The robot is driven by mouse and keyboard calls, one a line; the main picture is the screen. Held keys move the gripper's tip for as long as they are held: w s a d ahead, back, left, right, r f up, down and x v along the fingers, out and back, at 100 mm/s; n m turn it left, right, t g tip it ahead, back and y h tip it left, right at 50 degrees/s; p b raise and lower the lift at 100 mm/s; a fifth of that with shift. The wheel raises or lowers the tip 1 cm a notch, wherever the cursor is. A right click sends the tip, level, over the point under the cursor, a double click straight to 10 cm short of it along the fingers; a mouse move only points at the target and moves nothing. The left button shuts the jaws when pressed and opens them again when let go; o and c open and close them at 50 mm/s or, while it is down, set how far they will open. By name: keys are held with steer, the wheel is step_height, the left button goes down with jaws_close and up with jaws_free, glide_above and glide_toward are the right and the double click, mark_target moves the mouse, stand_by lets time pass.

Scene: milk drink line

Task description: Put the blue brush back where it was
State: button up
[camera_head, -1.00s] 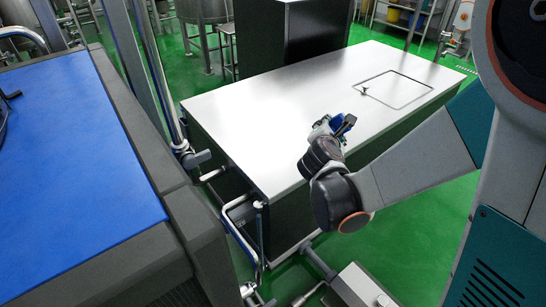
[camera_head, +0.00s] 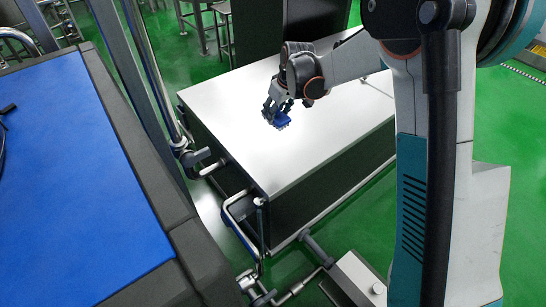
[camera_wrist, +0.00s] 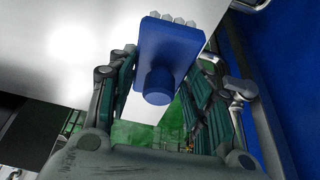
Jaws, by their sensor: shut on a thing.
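The blue brush (camera_head: 281,121) is a rectangular block with pale bristles and a round knob. My gripper (camera_head: 271,108) is shut on it and holds it over the white tabletop (camera_head: 235,105). In the wrist view the brush (camera_wrist: 165,55) sits between the two fingers of my gripper (camera_wrist: 160,88), with its bristles at the far end and its knob towards the palm. I cannot tell how far the brush is above the tabletop.
A blue conveyor belt (camera_head: 75,190) in a dark frame runs along the left. Metal pipes (camera_head: 240,210) stand between it and the table. A dark cabinet (camera_head: 312,22) is at the table's far side. Much of the tabletop is clear.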

steer(key=shift+a+r, duration=0.1)
steer(key=shift+a, duration=0.3)
step_height(320, 180, down, 20)
steer(key=b, duration=0.7)
steer(key=shift+r, duration=0.1)
steer(key=o, duration=1.1)
steer(key=p+v, duration=0.4)
steer(key=v, duration=0.8)
